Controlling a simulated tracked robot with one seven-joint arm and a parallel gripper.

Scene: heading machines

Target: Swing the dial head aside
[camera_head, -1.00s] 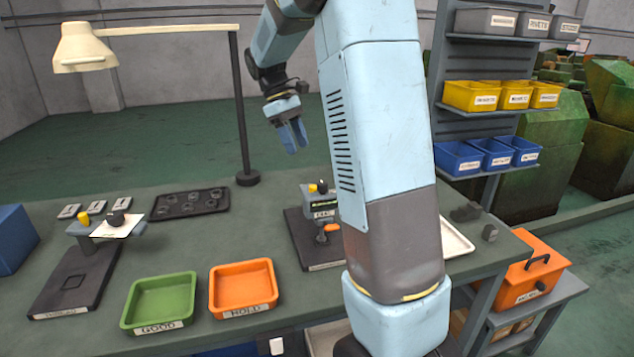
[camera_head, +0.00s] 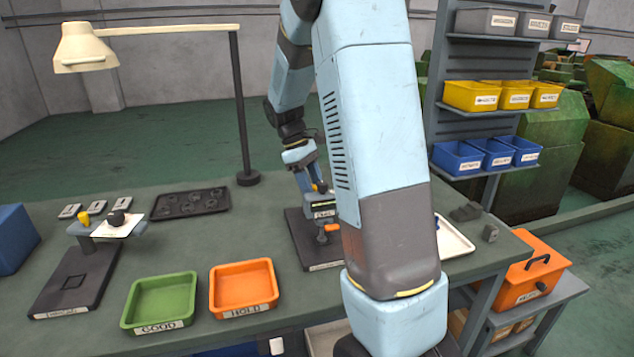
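A fixture on a dark base (camera_head: 296,236) stands on the bench, partly hidden behind my arm. Its small labelled head (camera_head: 323,210), which looks like the dial head, sits on top, with an orange part (camera_head: 332,227) below it. The label is too small to read surely.
A second fixture (camera_head: 73,280) with a white card stands at left. A green tray (camera_head: 127,318) marked GOOD and an orange tray (camera_head: 215,297) marked HOLD lie in front. A lamp post (camera_head: 240,110) and a dark tray (camera_head: 160,212) stand behind. A white tray (camera_head: 462,246) lies at right.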

